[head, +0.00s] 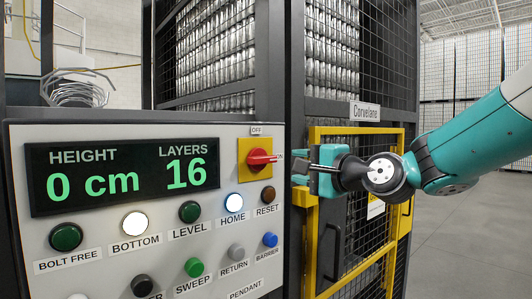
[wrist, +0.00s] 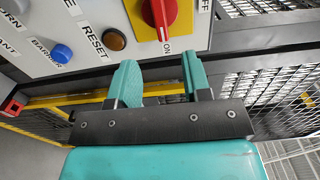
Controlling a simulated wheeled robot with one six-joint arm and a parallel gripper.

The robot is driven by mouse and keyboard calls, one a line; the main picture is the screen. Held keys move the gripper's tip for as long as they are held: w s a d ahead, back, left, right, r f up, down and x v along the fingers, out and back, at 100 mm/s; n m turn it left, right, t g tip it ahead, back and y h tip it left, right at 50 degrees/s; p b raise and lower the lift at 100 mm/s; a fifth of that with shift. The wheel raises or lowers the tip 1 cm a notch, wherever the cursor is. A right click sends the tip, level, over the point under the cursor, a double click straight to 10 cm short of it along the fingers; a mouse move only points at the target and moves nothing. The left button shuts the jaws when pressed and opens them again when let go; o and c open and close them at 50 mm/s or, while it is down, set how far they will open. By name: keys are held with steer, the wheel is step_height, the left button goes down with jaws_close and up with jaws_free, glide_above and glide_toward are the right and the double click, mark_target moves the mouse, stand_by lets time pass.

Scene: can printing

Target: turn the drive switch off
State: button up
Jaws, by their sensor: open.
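The drive switch is a red rotary handle (head: 260,158) on a yellow plate (head: 247,175), on the right part of the control panel. Its handle points right, to the ON mark; the OFF label (head: 256,130) is above. In the wrist view the red handle (wrist: 157,12) is at the top, pointing down at ON, with OFF at the right. My gripper (head: 303,172) is just right of the switch in the head view. In the wrist view its two teal fingers (wrist: 160,66) are spread with nothing between them, apart from the handle.
The panel display (head: 122,175) reads height 0 cm, layers 16. Several buttons sit below; BOTTOM (head: 135,223) and HOME (head: 233,203) look lit. RESET (wrist: 114,39) is left of the switch in the wrist view. A yellow-framed mesh gate (head: 314,240) stands right of the panel.

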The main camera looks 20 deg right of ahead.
mark_target(266, 161)
steer(key=p+x, duration=0.4)
steer(key=x, duration=0.6)
steer(key=shift+w+a+r+p, duration=0.1)
steer(key=shift+w+r+p, duration=0.1)
steer(key=shift+p, duration=0.2)
steer(key=shift+w+a+f, duration=0.15)
steer(key=shift+w+f, duration=0.05)
steer(key=shift+w, duration=0.4)
jaws_close()
